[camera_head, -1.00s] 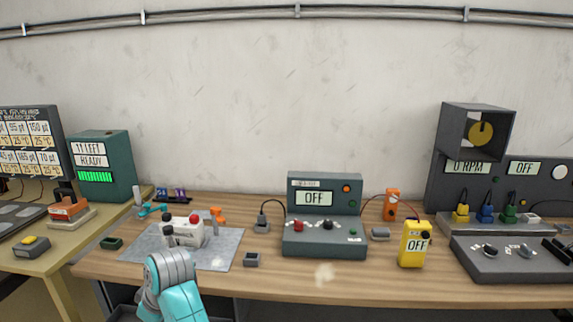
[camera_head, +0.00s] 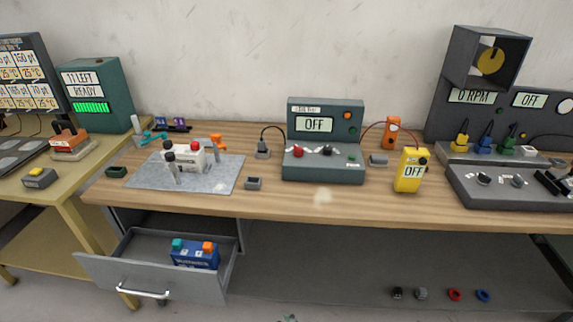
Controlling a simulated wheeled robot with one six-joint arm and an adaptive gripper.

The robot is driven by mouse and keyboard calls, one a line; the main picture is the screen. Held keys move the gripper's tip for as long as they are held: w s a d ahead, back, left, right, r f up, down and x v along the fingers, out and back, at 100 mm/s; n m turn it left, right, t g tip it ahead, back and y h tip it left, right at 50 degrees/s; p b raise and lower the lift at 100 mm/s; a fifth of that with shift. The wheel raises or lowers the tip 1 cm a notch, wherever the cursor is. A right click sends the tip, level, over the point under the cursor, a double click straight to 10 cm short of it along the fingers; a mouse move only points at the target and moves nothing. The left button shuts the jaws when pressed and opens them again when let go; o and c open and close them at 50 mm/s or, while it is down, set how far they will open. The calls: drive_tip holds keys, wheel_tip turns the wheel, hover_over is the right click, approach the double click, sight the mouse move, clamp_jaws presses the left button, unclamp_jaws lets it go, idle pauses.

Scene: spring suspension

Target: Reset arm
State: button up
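My gripper does not clearly show in the head view. Only a tiny dark and teal sliver shows at the bottom edge, too small to make out. The wooden bench (camera_head: 420,207) fills the middle of the view. A grey mat (camera_head: 220,181) on it bears a white device (camera_head: 190,156) with a red knob and a black knob. An open grey drawer (camera_head: 120,280) under the bench's left end holds a blue battery (camera_head: 195,258) with a teal cap and an orange cap.
A grey-green power unit (camera_head: 323,165) reading OFF stands mid-bench, beside a yellow meter (camera_head: 410,172). A larger dark console (camera_head: 480,125) stands at right. Small rings and blocks lie on the lower shelf (camera_head: 340,270). A yellow table (camera_head: 70,200) stands at left.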

drive_tip(key=s+d+r+m+t+h, duration=0.25)
drive_tip(key=s+d+m+t, duration=0.2)
drive_tip(key=s+d, duration=1.45)
drive_tip(key=s+d+r+m+t+h, duration=0.2)
drive_tip(key=s+d+r+m, duration=0.1)
drive_tip(key=s+r, duration=1.3)
drive_tip(key=shift+s+d+r+t, duration=0.2)
drive_tip(key=shift+s+r+t, duration=0.15)
drive_tip(key=shift+s, duration=0.2)
drive_tip(key=shift+h, duration=0.25)
drive_tip(key=shift+c, duration=0.2)
